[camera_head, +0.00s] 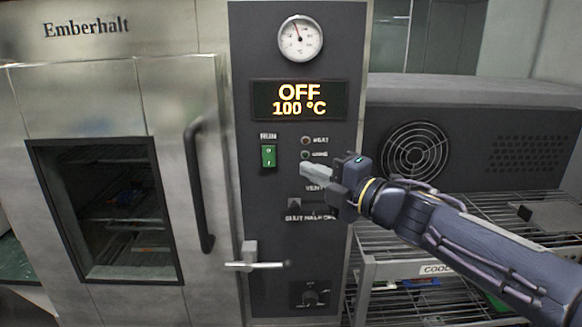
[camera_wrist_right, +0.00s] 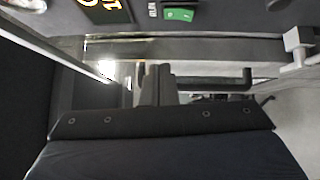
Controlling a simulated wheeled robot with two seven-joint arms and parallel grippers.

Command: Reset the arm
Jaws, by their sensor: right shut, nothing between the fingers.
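My right arm comes in from the right in the head view. Its gripper (camera_head: 306,171) is shut and empty, in front of the dark control panel, just right of and slightly below the green RUN switch (camera_head: 268,156). I cannot tell whether it touches the panel. In the right wrist view the shut fingers (camera_wrist_right: 157,84) show in the middle, and the green switch (camera_wrist_right: 180,14) is at the top. The display (camera_head: 299,100) reads OFF and 100 °C. My left gripper is not in view.
The steel Emberhalt oven has a closed windowed door (camera_head: 108,210) with a long handle (camera_head: 199,186). A lever (camera_head: 256,265) sticks out low on the panel. A dial gauge (camera_head: 300,38) is above. A wire rack (camera_head: 455,240) and a grey unit with a fan grille (camera_head: 414,150) stand right.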

